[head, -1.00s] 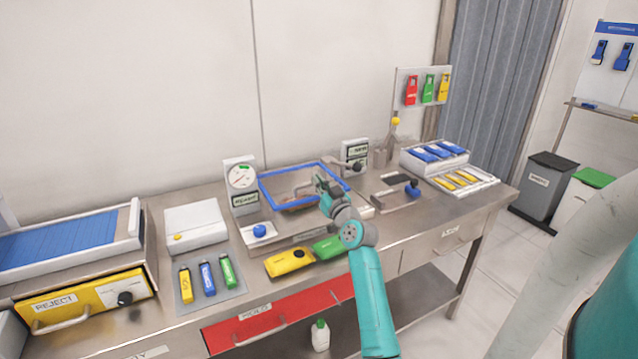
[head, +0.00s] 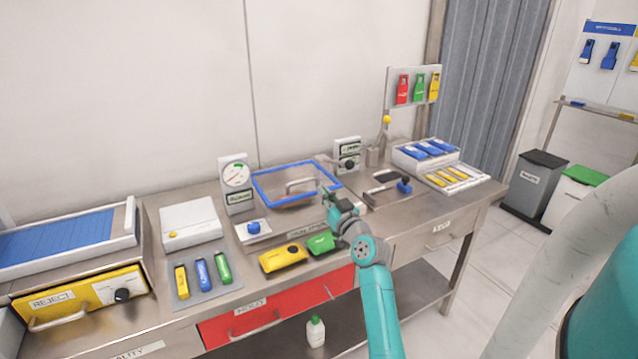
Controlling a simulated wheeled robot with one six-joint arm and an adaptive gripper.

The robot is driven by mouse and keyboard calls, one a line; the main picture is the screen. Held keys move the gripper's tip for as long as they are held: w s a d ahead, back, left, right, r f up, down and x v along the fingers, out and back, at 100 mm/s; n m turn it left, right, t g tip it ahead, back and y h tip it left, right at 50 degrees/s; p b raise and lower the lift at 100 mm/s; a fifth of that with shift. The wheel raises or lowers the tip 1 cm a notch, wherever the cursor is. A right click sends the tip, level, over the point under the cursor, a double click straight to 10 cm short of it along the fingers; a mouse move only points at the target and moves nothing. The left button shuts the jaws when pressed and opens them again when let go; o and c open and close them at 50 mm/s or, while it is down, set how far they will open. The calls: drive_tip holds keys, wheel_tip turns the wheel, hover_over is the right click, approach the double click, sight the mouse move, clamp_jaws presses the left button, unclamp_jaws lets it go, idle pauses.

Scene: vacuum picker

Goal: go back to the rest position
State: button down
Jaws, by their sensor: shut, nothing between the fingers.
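My gripper (head: 326,195) is at the end of my teal and grey arm, over the front right corner of the blue-rimmed chamber (head: 262,195). It looks small and dark, with its fingers together and nothing visible between them. A grey bar handle (head: 300,184) shows within the blue rim, just left of my gripper and apart from it. Whether my gripper touches the rim cannot be told.
Close below my gripper lie a green pouch (head: 320,243) and a yellow pouch (head: 283,258) at the bench front. A dial gauge (head: 236,175) and a blue knob (head: 254,228) stand left of the chamber. Trays (head: 398,160) of blue and yellow items stand right.

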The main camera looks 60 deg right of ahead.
drive_tip(key=shift+s+a+f, duration=0.3)
drive_tip(key=shift+s+f, duration=0.05)
drive_tip(key=shift+s, duration=0.2)
